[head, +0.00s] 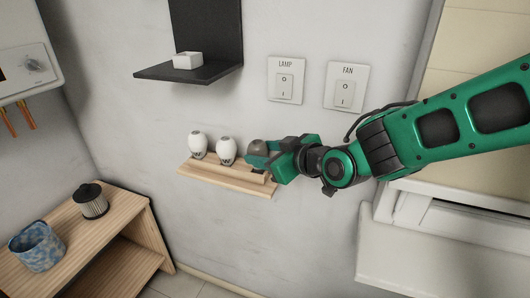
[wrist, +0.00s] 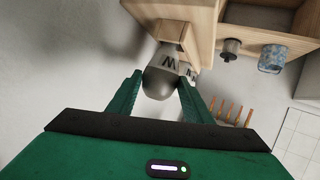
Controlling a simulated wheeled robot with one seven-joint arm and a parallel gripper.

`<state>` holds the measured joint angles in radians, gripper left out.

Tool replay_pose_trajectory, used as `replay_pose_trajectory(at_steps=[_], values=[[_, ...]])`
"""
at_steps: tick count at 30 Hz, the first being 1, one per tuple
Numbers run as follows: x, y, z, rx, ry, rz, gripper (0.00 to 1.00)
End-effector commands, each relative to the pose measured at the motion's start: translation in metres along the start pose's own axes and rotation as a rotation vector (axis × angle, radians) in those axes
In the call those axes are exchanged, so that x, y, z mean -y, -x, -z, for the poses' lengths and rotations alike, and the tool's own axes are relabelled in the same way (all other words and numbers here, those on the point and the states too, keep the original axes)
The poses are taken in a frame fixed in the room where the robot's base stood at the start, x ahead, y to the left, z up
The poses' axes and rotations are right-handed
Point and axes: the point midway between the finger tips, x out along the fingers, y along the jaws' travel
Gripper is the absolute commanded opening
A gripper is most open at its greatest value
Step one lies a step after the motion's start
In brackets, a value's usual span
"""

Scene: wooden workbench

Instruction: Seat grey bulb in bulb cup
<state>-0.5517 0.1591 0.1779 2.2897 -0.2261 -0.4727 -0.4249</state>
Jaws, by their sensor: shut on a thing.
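The grey bulb (head: 257,146) is at the right end of a small wooden wall ledge (head: 222,175). My gripper (head: 262,158) is shut on it from the right. In the wrist view the grey bulb (wrist: 162,80), with a dark W on it, lies between the two green fingers. I cannot tell whether its base still touches the ledge. A small white square open holder (head: 187,60), which may be the bulb cup, stands on a black wall shelf (head: 172,74) above the ledge.
Two white bulbs (head: 198,144) (head: 226,150) stand on the ledge left of my gripper. LAMP (head: 285,82) and FAN (head: 346,88) switches are on the wall. A wooden cabinet (head: 120,212) at lower left bears a dark-lidded jar (head: 90,201) and a blue patterned cup (head: 37,247).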

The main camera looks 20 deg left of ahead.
Motion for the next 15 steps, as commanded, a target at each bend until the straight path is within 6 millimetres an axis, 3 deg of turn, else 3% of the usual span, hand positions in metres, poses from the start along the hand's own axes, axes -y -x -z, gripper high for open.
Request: replay_pose_trajectory(at_steps=[11, 12, 15], values=[[0.0006, -0.0018, -0.0046, 0.001, 0.000, 0.000, 0.24], [0.0006, -0.0018, -0.0046, 0.000, 0.000, -0.001, 0.51], [0.0006, -0.0018, -0.0045, 0.000, 0.000, -0.001, 0.68]])
